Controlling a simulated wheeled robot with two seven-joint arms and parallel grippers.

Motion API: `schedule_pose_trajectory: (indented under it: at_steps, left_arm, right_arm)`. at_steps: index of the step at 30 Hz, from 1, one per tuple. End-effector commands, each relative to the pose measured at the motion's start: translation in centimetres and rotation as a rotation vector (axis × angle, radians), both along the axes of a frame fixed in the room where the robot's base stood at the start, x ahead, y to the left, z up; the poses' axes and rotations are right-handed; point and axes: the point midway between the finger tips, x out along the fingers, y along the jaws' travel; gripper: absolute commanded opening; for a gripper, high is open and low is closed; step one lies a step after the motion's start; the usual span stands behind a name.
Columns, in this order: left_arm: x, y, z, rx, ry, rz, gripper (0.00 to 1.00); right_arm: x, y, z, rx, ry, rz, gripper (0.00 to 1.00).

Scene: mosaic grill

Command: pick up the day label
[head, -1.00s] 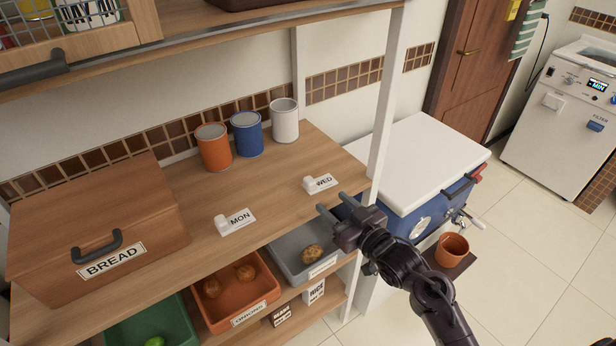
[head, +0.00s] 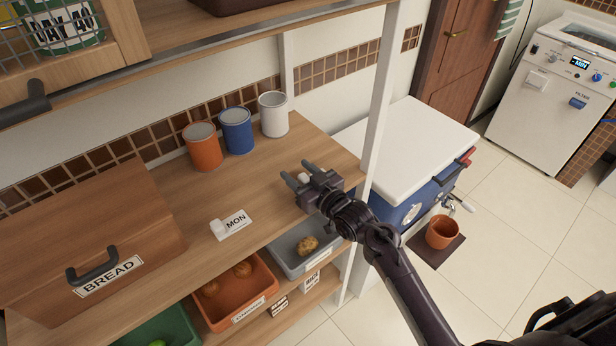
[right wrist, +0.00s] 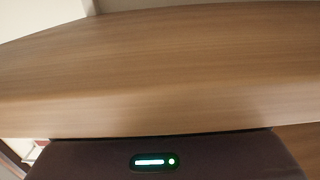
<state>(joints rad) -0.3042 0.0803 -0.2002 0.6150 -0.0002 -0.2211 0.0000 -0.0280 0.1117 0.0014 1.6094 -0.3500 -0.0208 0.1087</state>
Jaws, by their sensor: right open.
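The white MON day label (head: 232,224) lies on the wooden shelf top (head: 265,160), its print facing up. A second day label, WED, is almost wholly hidden behind my right gripper (head: 297,172); only its small white knob (head: 304,178) shows between the fingers. My right gripper is open over the shelf's right end, its two fingers on either side of this knob. I cannot tell whether they touch it. The right wrist view shows only bare wood (right wrist: 160,75) and my dark gripper body with a green light; no label is seen there. My left gripper is not in view.
Orange (head: 202,147), blue (head: 237,131) and white (head: 273,115) cans stand at the back of the shelf. A wooden BREAD box (head: 150,215) is at left. A white post (head: 383,90) rises beside my right arm. Bins sit below.

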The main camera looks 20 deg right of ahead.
Motion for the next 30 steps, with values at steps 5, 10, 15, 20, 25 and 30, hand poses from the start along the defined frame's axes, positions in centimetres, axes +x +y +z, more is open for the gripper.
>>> schedule_pose_trajectory:
  at_steps: [5, 10, 15, 20, 25, 30]
  left_arm:
    - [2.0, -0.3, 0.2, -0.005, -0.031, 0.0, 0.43]
    - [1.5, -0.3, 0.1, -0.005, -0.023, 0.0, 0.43]
    - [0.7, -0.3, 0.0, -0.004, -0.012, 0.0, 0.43]
    - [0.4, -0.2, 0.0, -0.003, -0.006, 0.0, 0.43]
    - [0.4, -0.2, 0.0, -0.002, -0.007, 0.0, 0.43]
    - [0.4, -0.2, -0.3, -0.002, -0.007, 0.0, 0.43]
  right_arm:
    - [0.0, 0.0, -0.1, 0.0, 0.001, 0.0, 0.49]
    - [0.0, 0.0, -0.1, 0.0, 0.001, 0.0, 0.27]
    - [0.0, 0.0, -0.1, 0.0, 0.001, 0.0, 0.04]
    - [0.0, 0.0, -0.1, 0.0, 0.001, 0.0, 0.0]
    - [0.0, 0.0, 0.1, -0.001, 0.0, 0.0, 0.0]
    - [0.0, 0.0, 1.4, -0.001, -0.003, 0.0, 0.0]
